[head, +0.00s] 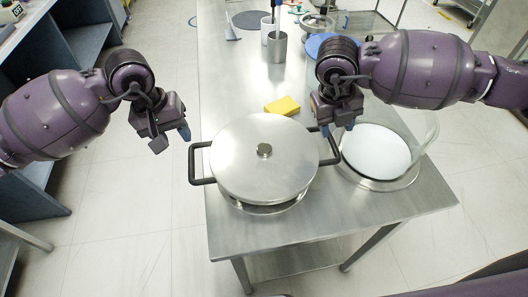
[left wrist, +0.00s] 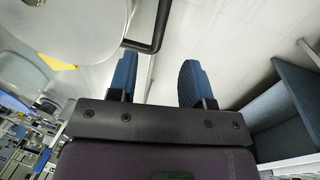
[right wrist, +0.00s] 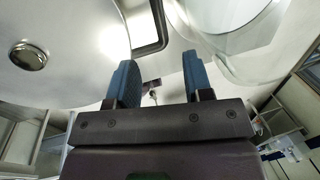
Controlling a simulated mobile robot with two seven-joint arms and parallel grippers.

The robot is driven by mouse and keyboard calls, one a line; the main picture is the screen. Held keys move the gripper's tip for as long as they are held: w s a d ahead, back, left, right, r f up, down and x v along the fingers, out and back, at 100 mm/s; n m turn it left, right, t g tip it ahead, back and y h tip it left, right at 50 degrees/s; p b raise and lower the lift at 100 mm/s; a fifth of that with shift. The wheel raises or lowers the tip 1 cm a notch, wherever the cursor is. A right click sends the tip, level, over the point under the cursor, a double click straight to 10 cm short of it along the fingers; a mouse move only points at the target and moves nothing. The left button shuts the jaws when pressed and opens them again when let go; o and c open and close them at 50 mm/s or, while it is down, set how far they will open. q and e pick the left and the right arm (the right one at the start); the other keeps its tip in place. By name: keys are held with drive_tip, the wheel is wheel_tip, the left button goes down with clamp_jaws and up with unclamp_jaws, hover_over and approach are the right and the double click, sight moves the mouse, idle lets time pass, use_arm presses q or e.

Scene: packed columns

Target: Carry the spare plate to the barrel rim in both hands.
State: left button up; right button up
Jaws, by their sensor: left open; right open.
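The spare plate (head: 240,165) is a round steel disc with a central knob and a black handle on each side. It lies level on a round support at the table's near end. My left gripper (head: 172,141) is open and empty, left of and apart from the left handle (head: 197,165). In the left wrist view that handle (left wrist: 158,30) shows beyond the fingertips. My right gripper (head: 337,130) is open, close to the right handle (head: 333,150); the right wrist view shows this handle (right wrist: 160,25) ahead of the fingers. A clear barrel (head: 425,130) with a steel base ring stands at right.
A yellow sponge (head: 282,106) lies behind the plate. A steel cup (head: 277,47), a blue disc (head: 318,44) and other small items stand farther back on the steel table (head: 225,100). Blue shelving (head: 85,42) stands at left, across a clear floor gap.

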sight(191, 158)
use_arm(q)
drive_tip(key=f, duration=0.3)
drive_tip(key=d+f, duration=0.1)
drive_tip(key=f, duration=0.4)
drive_tip(key=shift+d+f, duration=0.3)
drive_tip(key=shift+f, duration=0.1)
use_arm(e)
drive_tip(key=x, duration=0.9)
use_arm(q)
clamp_jaws()
use_arm(e)
clamp_jaws()
use_arm(q)
drive_tip(key=shift+w+r, duration=0.15)
drive_tip(key=shift+r, duration=0.05)
use_arm(e)
drive_tip(key=shift+r, duration=0.15)
